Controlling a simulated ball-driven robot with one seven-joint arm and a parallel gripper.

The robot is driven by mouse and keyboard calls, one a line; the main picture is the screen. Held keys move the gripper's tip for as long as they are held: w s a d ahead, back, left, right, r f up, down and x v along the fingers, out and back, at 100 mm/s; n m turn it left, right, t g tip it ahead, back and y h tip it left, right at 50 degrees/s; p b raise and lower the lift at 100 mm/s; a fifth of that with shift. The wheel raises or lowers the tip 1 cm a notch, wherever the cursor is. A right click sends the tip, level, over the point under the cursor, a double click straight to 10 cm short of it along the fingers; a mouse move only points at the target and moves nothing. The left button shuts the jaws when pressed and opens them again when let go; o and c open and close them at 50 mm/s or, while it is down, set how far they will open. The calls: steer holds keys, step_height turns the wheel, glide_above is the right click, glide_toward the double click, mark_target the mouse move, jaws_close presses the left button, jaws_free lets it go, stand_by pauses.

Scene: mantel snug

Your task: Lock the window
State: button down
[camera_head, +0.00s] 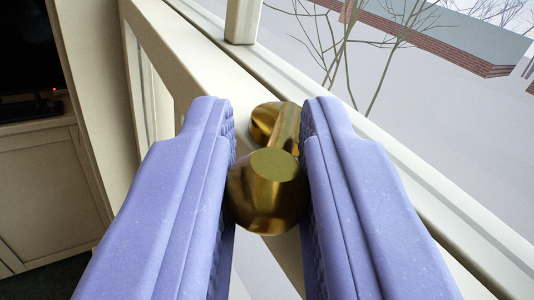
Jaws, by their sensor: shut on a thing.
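The brass window lock (267,190) is in the middle of the view. It has a round knob in front and a rounded brass base behind, joined by a short bar. It sits at the cream window frame (175,50). My gripper (268,185) has its two blue padded fingers on either side of the knob, shut on it. The fingers hide the sides of the lock. I cannot tell from this view whether the lock is engaged.
Through the window glass at right are bare branches (345,50) and a brick-edged building (440,40). A cream cabinet (50,190) with a dark screen (28,45) above it stands at left. The window frame runs close beside both fingers.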

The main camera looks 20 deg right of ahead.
mark_target(283, 181)
steer(key=c, duration=1.3)
jaws_free()
steer(key=shift+w+d, duration=0.1)
steer(key=s+p, duration=0.4)
steer(key=s+a+p, duration=0.1)
steer(key=s+p, duration=0.1)
steer(key=shift+s+r+p, duration=0.25)
steer(key=shift+r+p, duration=0.1)
steer(key=shift+p, duration=0.05)
steer(key=shift+s+a+f+p, duration=0.25)
steer(key=shift+s+f+p, duration=0.2)
steer(key=shift+s+p, duration=0.2)
